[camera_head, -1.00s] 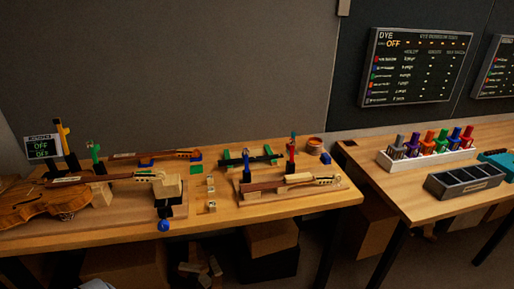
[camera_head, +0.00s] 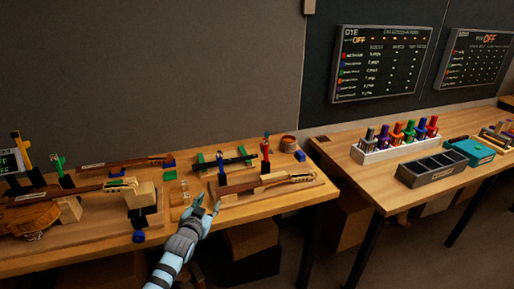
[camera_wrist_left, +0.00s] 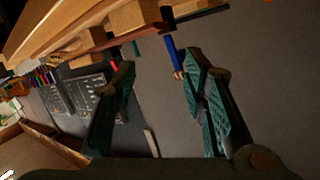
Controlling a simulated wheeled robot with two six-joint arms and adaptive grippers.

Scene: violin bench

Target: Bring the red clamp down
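The red clamp (camera_head: 265,150) stands upright at the back of the right-hand violin-neck board, beyond the neck (camera_head: 265,183). What looks like a bit of its red also shows in the left wrist view (camera_wrist_left: 115,60). A blue clamp (camera_head: 222,167) stands left of it, and its blue part shows in the left wrist view (camera_wrist_left: 172,55). My left gripper (camera_head: 208,199) is open and empty at the bench front, to the left of and nearer than the red clamp, without touching it. Its spread fingers also show in the left wrist view (camera_wrist_left: 160,64). My right gripper is out of view.
A violin (camera_head: 35,215) lies at the left of the bench, with yellow and green upright clamps near it. A round jar (camera_head: 289,142) stands behind the red clamp. On the right table are a dye rack (camera_head: 375,156), a dark compartment tray (camera_head: 445,167) and a teal box (camera_head: 468,151).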

